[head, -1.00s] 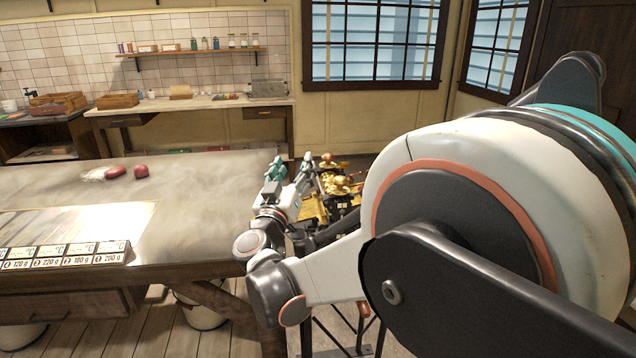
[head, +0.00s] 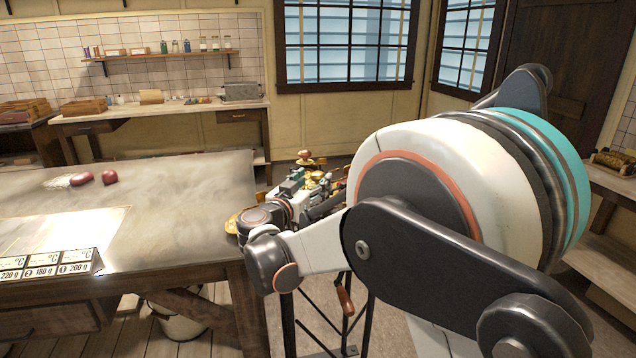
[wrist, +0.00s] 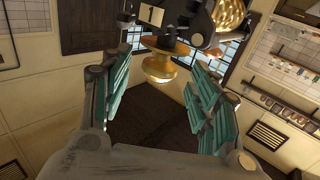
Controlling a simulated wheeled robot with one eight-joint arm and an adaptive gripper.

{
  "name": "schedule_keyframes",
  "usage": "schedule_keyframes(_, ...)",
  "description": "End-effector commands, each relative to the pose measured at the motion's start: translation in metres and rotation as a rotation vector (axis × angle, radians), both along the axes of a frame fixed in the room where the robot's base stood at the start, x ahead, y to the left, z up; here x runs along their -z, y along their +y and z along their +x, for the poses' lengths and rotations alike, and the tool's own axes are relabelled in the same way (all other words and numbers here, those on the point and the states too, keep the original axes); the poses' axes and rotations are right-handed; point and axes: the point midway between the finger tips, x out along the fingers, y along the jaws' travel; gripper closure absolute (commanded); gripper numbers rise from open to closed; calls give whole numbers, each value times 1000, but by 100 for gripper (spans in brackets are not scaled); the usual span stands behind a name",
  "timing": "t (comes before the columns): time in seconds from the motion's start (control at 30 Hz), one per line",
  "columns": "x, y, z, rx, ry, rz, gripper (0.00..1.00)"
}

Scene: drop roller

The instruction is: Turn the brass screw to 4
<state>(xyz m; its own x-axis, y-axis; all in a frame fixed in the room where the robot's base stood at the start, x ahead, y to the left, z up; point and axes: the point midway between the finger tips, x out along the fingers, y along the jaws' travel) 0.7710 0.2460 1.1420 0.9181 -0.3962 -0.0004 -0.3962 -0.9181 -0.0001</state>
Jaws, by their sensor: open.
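The drop roller, a dark and brass machine, stands on a black stand past the table's right end; its brass knob (head: 305,157) shows at the top in the head view. In the wrist view a brass screw knob (wrist: 158,68) hangs from the dark frame (wrist: 187,14), with a small pale marked plate (wrist: 151,14) beside it; its mark is too small to read surely. My gripper (wrist: 161,60) is open, its teal fingers either side of the knob in the picture, with gaps visible. In the head view my gripper (head: 298,183) overlaps the machine and partly hides it.
A table (head: 180,185) with two dark red lumps (head: 82,178) and a row of labelled cards (head: 45,265) lies left. A golden ribbed roller (wrist: 230,14) is near the right finger. A wooden-handled crank (head: 345,300) hangs below. A side bench is right.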

Motion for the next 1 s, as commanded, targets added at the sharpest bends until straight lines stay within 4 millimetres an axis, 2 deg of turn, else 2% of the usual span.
schedule_keyframes(0.1, 2, -8, 17, 2, 0, 0, 44)
schedule_keyframes(0.3, 1, -14, 32, 1, 0, 0, 44)
schedule_keyframes(0.63, 0, -15, 35, 0, 0, 0, 44)
schedule_keyframes(0.67, 0, -15, 35, 0, 0, 0, 49)
schedule_keyframes(0.83, 0, -15, 35, 0, 0, 0, 88)
schedule_keyframes(0.87, 0, -15, 35, 0, 0, 0, 91)
schedule_keyframes(1.0, 0, -15, 35, -1, 0, 0, 91)
